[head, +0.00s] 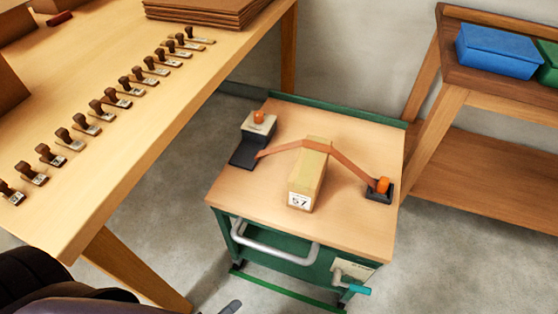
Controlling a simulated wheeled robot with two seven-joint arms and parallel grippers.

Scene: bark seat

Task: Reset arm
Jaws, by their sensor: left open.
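My left arm comes in at the bottom left corner. Only a small grey tip of my left gripper (231,307) shows at the bottom edge, below the green cart (280,262). It is open and apart from everything on the cart; I see nothing held in it. Most of the gripper is cut off by the frame. My right gripper is not in view. On the cart's wooden top, an orange strap (350,164) runs over a wooden block marked 57 (308,180), between a dark holder with an orange knob (254,135) and a small dark holder (379,190).
A wooden table (120,150) at the left carries a row of several stamps and a stack of brown boards (205,12). A wooden shelf (490,175) at the right bears a blue bin (497,50). A handle (275,245) and teal lever (355,289) stick out from the cart's front.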

